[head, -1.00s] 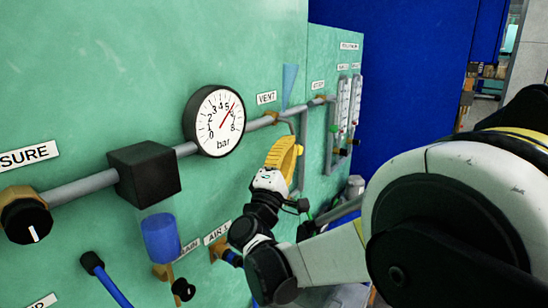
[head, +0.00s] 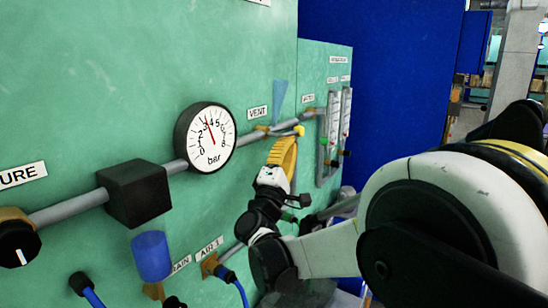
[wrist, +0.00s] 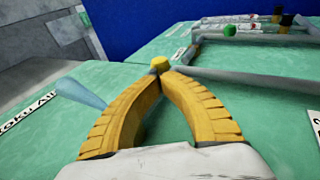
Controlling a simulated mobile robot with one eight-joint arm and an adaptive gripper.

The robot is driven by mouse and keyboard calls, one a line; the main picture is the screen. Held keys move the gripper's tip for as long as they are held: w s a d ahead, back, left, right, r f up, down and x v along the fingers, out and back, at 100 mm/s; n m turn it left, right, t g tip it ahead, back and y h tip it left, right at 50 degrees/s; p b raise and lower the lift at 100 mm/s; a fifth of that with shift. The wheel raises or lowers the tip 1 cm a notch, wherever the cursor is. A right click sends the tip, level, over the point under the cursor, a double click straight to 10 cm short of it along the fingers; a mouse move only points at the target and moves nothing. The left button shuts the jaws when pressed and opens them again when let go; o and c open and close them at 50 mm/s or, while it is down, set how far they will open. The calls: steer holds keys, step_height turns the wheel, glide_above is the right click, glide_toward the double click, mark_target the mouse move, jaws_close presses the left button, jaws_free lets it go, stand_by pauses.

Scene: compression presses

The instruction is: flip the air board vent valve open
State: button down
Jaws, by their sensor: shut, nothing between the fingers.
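The vent valve sits on the grey pipe under the VENT label (head: 257,112), with a yellowish body (head: 262,129). Its pale blue lever (head: 278,102) points up, away from the pipe's line. In the wrist view the lever (wrist: 80,93) lies left of my fingers and apart from them. My gripper (head: 295,139) has yellow ribbed fingers, shut and empty, in front of the board and to the lower right of the lever. In the wrist view the closed fingertips (wrist: 162,78) are close to a yellow knob-like end (wrist: 159,64); I cannot tell whether they touch.
A pressure gauge (head: 205,138) and a black block (head: 135,193) are on the pipe to the left. Flow tubes (head: 334,120) stand to the right. Blue hoses and the AIR 1 outlet (head: 214,266) are below. A blue wall (head: 400,80) lies beyond.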

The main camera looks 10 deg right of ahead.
steer(key=shift+w+d+r, duration=0.15)
steer(key=shift+d+r, duration=0.05)
steer(key=shift+r, duration=0.15)
steer(key=shift+w+r+p, duration=0.1)
steer(key=shift+r+p, duration=0.1)
steer(key=shift+p, duration=0.1)
stand_by(0.4)
